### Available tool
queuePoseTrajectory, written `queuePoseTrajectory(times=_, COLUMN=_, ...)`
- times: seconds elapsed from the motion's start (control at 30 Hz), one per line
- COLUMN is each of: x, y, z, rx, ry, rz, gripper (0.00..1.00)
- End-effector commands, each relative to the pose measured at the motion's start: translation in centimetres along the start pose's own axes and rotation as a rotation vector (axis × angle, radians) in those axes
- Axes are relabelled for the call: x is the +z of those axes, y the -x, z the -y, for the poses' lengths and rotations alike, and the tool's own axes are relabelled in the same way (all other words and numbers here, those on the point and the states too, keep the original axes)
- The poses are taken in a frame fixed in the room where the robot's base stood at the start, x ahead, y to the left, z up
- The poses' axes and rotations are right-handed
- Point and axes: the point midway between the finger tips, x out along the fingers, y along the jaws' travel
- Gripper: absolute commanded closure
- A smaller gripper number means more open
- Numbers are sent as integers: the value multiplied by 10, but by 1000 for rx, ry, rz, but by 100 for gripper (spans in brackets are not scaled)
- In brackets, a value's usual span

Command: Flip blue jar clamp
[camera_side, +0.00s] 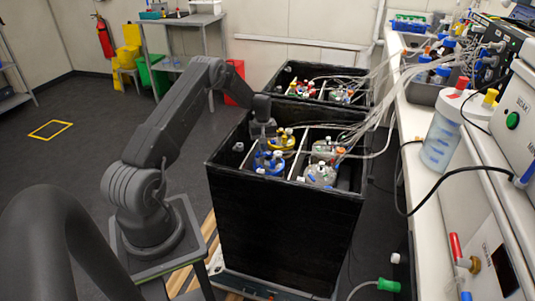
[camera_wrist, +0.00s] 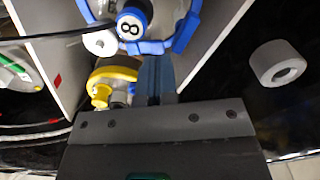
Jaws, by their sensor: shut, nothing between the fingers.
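The blue jar (camera_side: 270,163) sits in the left part of the near black box in the side view. In the wrist view its blue clamp (camera_wrist: 186,32) rings the jar at the top, with a part standing out at the right. A cap marked 8 (camera_wrist: 130,27) sits inside the ring. My gripper (camera_side: 262,138) is over the left compartment in the side view. In the wrist view its fingers (camera_wrist: 157,62) are together and empty, with their tips at the ring's lower edge. I cannot tell whether they touch it. The jar is cut off by the frame.
A yellow-clamped jar (camera_wrist: 115,73) is close beside my fingers. The black box (camera_side: 285,235) has high walls and a pale divider (camera_side: 296,155). Clear-topped jars (camera_side: 322,172) stand to the right, with tubes running to the bench. A white cylinder (camera_wrist: 278,67) is at the right.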

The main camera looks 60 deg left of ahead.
Motion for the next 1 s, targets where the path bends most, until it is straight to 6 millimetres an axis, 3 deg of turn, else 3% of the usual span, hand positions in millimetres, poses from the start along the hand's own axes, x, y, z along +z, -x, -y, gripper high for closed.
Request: queuePoseTrajectory(times=1.0, x=0, y=-12, z=0, rx=0, ry=0, rz=0, gripper=100)
